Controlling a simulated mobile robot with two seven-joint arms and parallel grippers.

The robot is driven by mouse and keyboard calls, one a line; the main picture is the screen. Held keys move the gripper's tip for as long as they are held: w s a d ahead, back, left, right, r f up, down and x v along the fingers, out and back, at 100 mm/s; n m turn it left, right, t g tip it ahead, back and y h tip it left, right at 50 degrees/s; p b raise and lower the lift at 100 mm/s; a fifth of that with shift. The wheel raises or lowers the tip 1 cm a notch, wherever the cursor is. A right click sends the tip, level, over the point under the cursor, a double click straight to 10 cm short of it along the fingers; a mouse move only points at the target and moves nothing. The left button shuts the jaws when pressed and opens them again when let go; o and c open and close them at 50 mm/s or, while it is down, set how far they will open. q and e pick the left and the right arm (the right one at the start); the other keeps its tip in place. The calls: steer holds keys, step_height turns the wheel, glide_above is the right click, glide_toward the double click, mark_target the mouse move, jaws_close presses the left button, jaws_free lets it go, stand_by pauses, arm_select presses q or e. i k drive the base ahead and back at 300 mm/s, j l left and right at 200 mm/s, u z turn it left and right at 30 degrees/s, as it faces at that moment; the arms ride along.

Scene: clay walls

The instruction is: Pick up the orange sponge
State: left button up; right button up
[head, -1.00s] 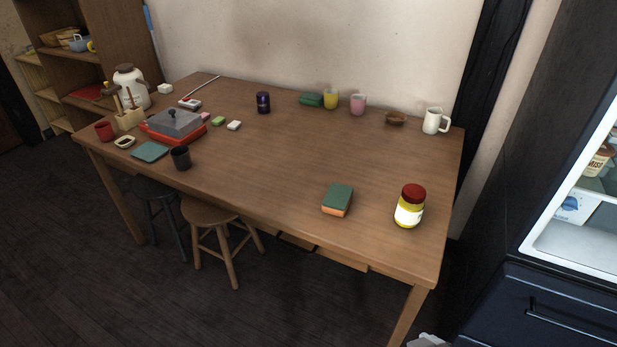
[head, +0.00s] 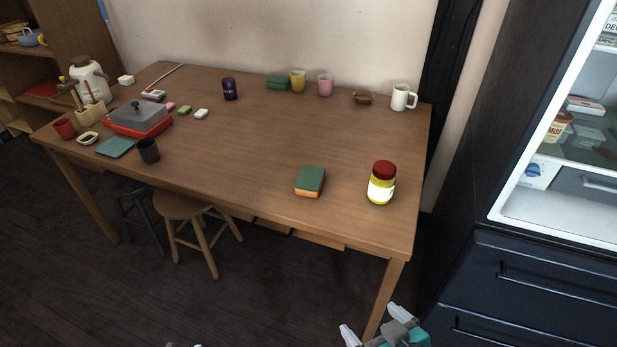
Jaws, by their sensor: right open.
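The orange sponge (head: 310,182) lies on the wooden table (head: 240,160) near its front edge, towards the right. Its top is dark green and its lower part is orange. My right gripper (head: 372,335) shows at the bottom edge of the head view, low in front of the table's front right leg. It is open and empty, well apart from the sponge.
A jar with a red lid (head: 381,183) stands just right of the sponge. Mugs, a brown bowl (head: 362,97) and a green item (head: 278,83) line the back. A red tray (head: 140,127) sits left. Stools stand under the front edge. An open fridge (head: 560,210) is at right. The table's middle is clear.

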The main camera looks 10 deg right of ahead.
mark_target(310, 183)
steer(key=i+j+z, duration=0.2)
steer(key=j, duration=0.15)
steer(key=i+j+z, duration=0.25)
steer(key=j+z, duration=0.2)
steer(key=j, duration=0.3)
steer(key=i+j+z, duration=0.25)
steer(key=j, duration=0.15)
steer(key=j+z, duration=0.2)
steer(key=j, duration=0.2)
